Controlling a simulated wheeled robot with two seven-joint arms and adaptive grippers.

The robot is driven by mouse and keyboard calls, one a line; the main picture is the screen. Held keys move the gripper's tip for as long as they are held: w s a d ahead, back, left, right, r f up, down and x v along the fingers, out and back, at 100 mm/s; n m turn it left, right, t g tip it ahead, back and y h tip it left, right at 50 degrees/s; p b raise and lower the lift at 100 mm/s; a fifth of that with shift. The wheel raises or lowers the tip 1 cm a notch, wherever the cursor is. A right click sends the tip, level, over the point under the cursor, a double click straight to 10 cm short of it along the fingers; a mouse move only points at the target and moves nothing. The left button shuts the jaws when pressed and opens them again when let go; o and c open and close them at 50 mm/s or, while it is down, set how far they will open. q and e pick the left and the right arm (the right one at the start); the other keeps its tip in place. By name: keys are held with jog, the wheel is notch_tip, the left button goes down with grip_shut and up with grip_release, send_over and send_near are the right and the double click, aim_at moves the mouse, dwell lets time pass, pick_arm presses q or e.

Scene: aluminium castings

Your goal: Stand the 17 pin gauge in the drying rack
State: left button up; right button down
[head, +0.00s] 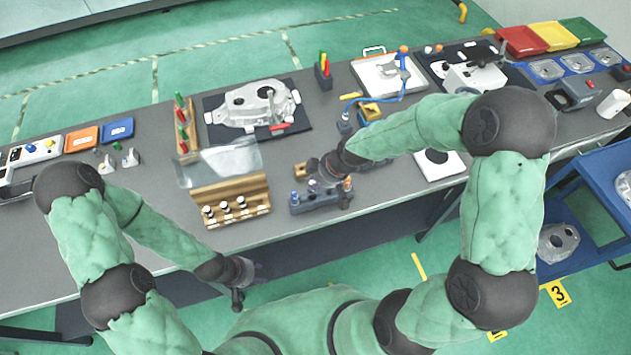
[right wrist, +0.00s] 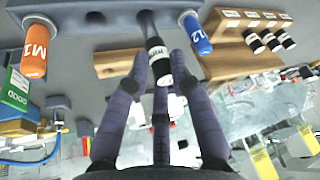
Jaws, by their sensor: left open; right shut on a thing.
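My right gripper (head: 324,168) is over the grey block on the bench. In the right wrist view its dark fingers (right wrist: 152,95) are shut on a pin gauge (right wrist: 158,65) with a black handle and a white label; the label is too small to read. The gauge's grey shaft points at the grey block (right wrist: 100,14), between an orange handle and a blue handle; I cannot tell whether it is in a hole. The grey block also shows in the head view (head: 318,204); I cannot tell which rack is the drying rack. My left gripper (head: 240,288) is open and empty, in front of the bench.
A wooden stand (head: 232,190) with several black-and-white gauges is left of the grey block. A clear sheet (head: 220,160) stands behind it. Orange (right wrist: 34,58) and blue (right wrist: 196,34) handles flank the held gauge. A casting (head: 252,105) lies on a dark mat behind.

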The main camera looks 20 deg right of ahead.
jog(key=shift+b, duration=0.45)
dwell(1.2)
jog(key=shift+f+b, duration=2.35)
jog(key=shift+f, duration=0.25)
jog(key=c, duration=1)
grip_release()
jog(key=shift+r, duration=0.15)
jog(key=v, duration=1.1)
jog(key=shift+s+d+r, duration=0.1)
jog(key=shift+d+r, duration=0.1)
jog(key=shift+r, duration=0.15)
